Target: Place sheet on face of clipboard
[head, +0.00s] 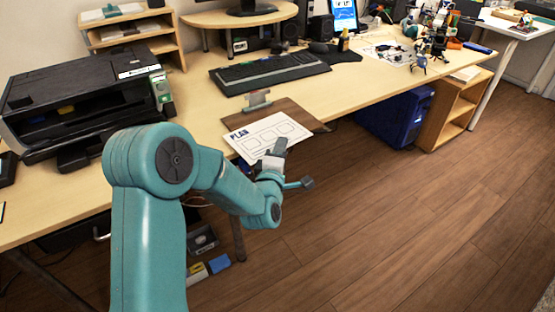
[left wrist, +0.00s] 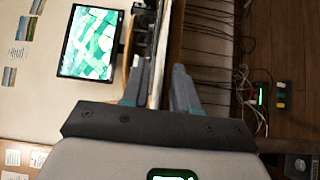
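The white sheet (head: 268,137), headed "PLAN" with drawn boxes, lies over the lower part of the brown clipboard (head: 293,111) in the head view. Its near end reaches the desk's front edge, and I cannot tell whether it lies flat. The clipboard's grey clip (head: 257,99) is at the far end, clear of the sheet. My left gripper (head: 292,166) is at the sheet's near edge with its dark fingers spread. In the left wrist view, the fingers of my left gripper (left wrist: 157,86) stand apart, with a thin pale edge between them. My right gripper is out of view.
A black keyboard (head: 270,72) lies behind the clipboard, and a black printer (head: 80,100) stands at the left. A blue bin (head: 396,118) and a wooden shelf (head: 455,108) stand under the desk at the right. The wooden floor (head: 400,220) in front is open.

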